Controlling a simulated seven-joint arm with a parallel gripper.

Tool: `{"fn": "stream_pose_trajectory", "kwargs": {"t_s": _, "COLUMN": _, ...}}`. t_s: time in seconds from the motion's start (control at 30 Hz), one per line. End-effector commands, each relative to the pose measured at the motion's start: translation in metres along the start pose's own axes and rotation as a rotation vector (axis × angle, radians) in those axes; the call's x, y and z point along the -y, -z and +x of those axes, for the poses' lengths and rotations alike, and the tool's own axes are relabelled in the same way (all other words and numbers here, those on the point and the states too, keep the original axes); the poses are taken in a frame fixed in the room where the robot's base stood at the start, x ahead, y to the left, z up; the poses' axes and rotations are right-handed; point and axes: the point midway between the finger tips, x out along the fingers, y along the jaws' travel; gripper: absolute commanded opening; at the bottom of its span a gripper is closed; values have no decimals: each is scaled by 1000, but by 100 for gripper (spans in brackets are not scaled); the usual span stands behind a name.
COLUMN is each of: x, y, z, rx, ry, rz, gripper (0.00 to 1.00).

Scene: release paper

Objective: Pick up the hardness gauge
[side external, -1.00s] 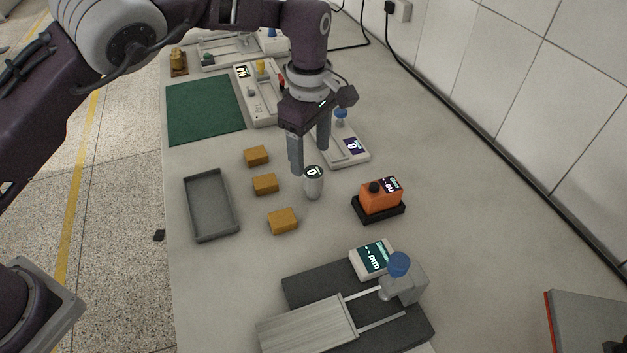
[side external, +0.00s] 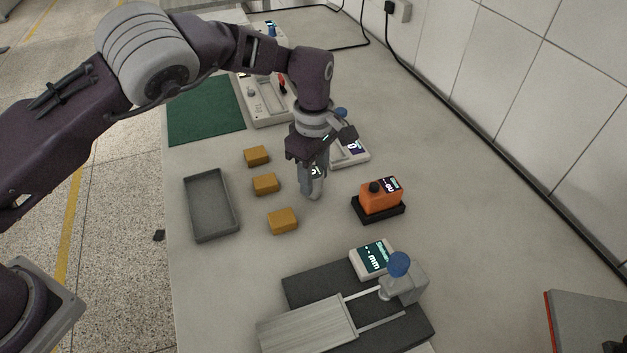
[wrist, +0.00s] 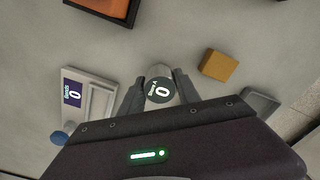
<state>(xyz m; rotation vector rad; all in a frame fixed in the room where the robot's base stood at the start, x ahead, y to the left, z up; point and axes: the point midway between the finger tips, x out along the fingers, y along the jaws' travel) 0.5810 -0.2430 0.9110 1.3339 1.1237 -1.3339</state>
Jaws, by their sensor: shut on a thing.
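The hardness gauge (side external: 316,188) is a small silver cylinder with a round dark dial on top reading 0. It stands upright on the bench, and the fingers partly hide it in the side view. In the wrist view the gauge (wrist: 159,90) sits between the two fingers, its dial facing the camera. My gripper (side external: 312,182) is down around it, shut on its sides. In the wrist view my gripper (wrist: 158,95) has a finger against each side of the gauge.
Several yellow-brown blocks (side external: 265,184) and a grey tray (side external: 190,212) lie to the left. An orange device (side external: 380,198) on a black base stands to the right. A white bench instrument (side external: 353,156) is behind the gripper. A grey slide fixture (side external: 305,290) is in front.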

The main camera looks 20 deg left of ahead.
Motion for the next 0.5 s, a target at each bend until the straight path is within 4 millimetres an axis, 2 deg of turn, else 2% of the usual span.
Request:
{"fn": "stream_pose_trajectory", "kwargs": {"t_s": 0.3, "x": -1, "y": 0, "z": -5, "rx": 1, "ry": -3, "rz": 0, "gripper": 0}}
{"fn": "stream_pose_trajectory", "kwargs": {"t_s": 0.37, "x": -1, "y": 0, "z": -14, "rx": 2, "ry": -3, "rz": 0, "gripper": 0}}
{"fn": "stream_pose_trajectory", "kwargs": {"t_s": 0.5, "x": -2, "y": 0, "z": -52, "rx": 3, "ry": -6, "rz": 0, "gripper": 0}}
